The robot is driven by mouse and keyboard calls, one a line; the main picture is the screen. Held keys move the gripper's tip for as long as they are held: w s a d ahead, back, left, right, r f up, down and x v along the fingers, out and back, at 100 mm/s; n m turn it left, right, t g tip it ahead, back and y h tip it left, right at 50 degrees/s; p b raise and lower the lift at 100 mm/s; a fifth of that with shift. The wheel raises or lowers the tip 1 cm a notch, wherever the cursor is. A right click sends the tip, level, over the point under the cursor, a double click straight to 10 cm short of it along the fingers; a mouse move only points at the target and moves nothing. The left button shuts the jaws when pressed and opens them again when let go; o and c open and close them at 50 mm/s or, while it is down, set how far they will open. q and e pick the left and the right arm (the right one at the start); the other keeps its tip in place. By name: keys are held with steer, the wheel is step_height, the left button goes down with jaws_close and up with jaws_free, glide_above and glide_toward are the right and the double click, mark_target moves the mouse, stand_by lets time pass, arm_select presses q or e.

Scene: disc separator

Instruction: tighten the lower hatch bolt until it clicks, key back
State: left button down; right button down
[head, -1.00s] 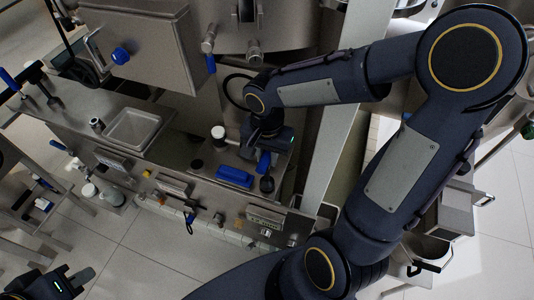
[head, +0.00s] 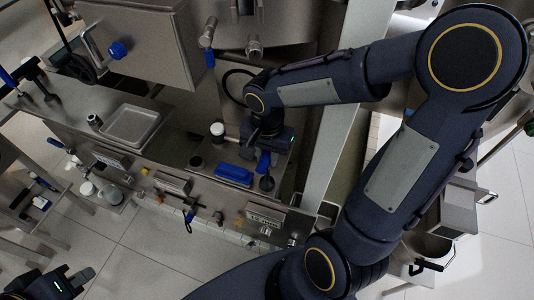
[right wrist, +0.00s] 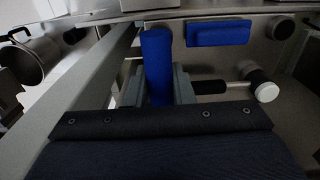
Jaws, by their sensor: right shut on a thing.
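My right gripper (head: 264,158) is over the steel bench in the middle of the head view. It is shut on an upright blue handle (right wrist: 157,65), probably the key, which stands between its fingers in the right wrist view. The handle's lower end is hidden, so I cannot tell whether it sits on a bolt. A blue block (head: 233,174) lies on the bench just left of the gripper. My left gripper (head: 78,280) is at the lower left, away from the bench; its fingers are too dark to read. I cannot make out the lower hatch bolt.
A shallow steel tray (head: 157,113) sits on the bench at left. Open floor lies in front.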

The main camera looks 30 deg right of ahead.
steer(key=shift+f, duration=0.3)
steer(key=shift+f+b, duration=0.6)
steer(key=shift+b, duration=0.25)
steer(key=c, duration=1.2)
jaws_free()
steer(key=shift+o, duration=0.2)
step_height(320, 180, up, 7)
steer(key=shift+r, duration=0.2)
steer(key=shift+r+p, duration=0.5)
steer(key=shift+r, duration=0.2)
step_height(320, 180, up, 3)
steer(key=p, duration=0.2)
steer(key=shift+r+p, duration=0.1)
steer(key=shift+p, duration=0.25)
